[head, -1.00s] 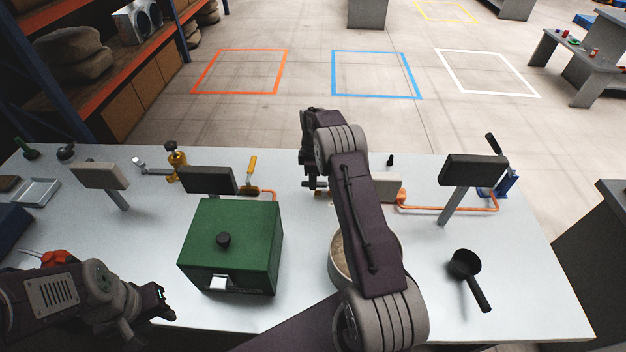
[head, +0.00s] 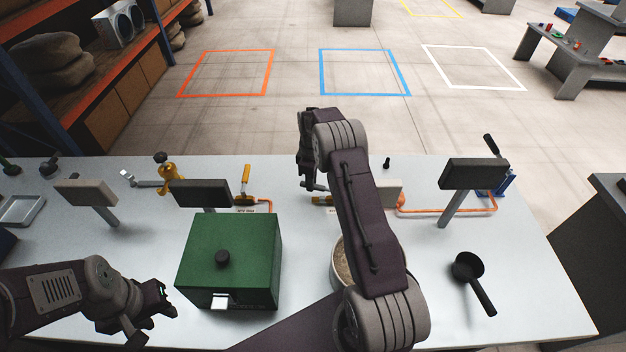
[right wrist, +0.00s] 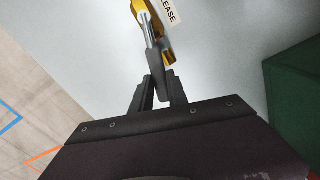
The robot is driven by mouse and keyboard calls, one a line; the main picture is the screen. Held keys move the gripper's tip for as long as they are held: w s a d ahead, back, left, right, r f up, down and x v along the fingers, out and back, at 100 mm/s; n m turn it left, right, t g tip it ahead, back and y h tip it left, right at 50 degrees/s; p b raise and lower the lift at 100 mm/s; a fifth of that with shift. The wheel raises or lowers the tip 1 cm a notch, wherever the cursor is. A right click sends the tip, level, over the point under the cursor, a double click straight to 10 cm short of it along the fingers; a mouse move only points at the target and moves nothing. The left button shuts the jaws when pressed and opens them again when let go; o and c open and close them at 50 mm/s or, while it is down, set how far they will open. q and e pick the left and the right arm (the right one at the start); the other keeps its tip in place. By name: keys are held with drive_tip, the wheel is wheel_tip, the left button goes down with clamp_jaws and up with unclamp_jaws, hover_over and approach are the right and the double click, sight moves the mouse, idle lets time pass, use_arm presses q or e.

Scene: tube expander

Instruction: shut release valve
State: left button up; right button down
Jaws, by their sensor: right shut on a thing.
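The release valve's yellow lever (right wrist: 152,22) shows at the top of the right wrist view, beside a white label (right wrist: 168,12) that reads "LEASE" in part. My right gripper (right wrist: 163,85) is at the lever's near end, its dark fingers shut on it. In the head view the right gripper (head: 313,187) hangs over the back of the table; some yellow of the release valve (head: 322,200) shows just below it, and my forearm hides part of the area. My left gripper (head: 165,302) is low at the left, apart from the valve; its jaw opening is unclear.
A second yellow-handled valve (head: 246,186) stands left of the release valve. A green box (head: 230,255) is in front of it. A bowl (head: 340,272) is partly behind my right arm. A black ladle (head: 470,275) lies at the right. Panels on posts (head: 474,174) stand along the table.

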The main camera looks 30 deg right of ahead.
drive_tip(key=shift+w+d+m, duration=0.25)
drive_tip(key=shift+w+m, duration=0.1)
drive_tip(key=shift+m, duration=0.15)
drive_tip(key=d+m, duration=0.1)
drive_tip(key=w+d+m, duration=0.1)
drive_tip(key=m, duration=0.1)
drive_tip(key=shift+w+d+m, duration=0.2)
drive_tip(key=shift+m, duration=0.1)
drive_tip(key=d+m, duration=0.2)
drive_tip(key=m, duration=0.1)
drive_tip(key=d+m, duration=0.1)
drive_tip(key=shift+w+d+m, duration=0.15)
drive_tip(key=shift+w+m, duration=0.15)
drive_tip(key=d+m, duration=0.2)
drive_tip(key=m, duration=0.1)
drive_tip(key=shift+s+d+r+b, duration=0.1)
drive_tip(key=shift+s+d+b, duration=0.1)
drive_tip(key=shift+b, duration=0.15)
drive_tip(key=shift+s+d+m, duration=0.3)
drive_tip(key=shift+d+m, duration=0.45)
drive_tip(key=shift+m, duration=0.45)
drive_tip(key=c, duration=1.3)
unclamp_jaws()
drive_tip(key=shift+c, duration=0.2)
drive_tip(key=shift+o, duration=0.3)
drive_tip(key=shift+s, duration=0.1)
